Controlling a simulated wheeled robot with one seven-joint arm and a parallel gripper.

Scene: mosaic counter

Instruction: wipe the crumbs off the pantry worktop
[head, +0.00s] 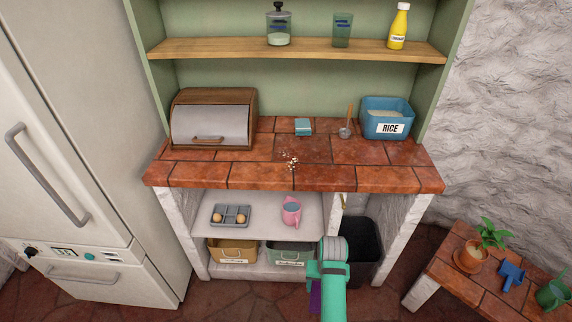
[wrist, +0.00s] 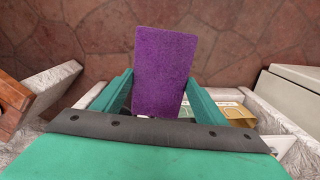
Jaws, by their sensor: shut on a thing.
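The crumbs (head: 291,160) lie in a small pale scatter near the front middle of the red-tiled worktop (head: 215,172). My gripper (wrist: 160,88) is shut on a purple sponge-like block (wrist: 162,60), which stands out between its teal fingers in the wrist view. In the head view a small part of the purple block (head: 315,296) shows beside my arm, low in front of the counter and apart from the worktop. Most of the block and the fingertips are hidden there by my arm.
On the worktop stand a bread box (head: 210,120), a small teal block (head: 303,126), a utensil with a wooden handle (head: 347,126) and a rice bin (head: 387,118). Below are a pink mug (head: 291,212) and a dark bin (head: 362,245). A low bench (head: 447,262) stands right.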

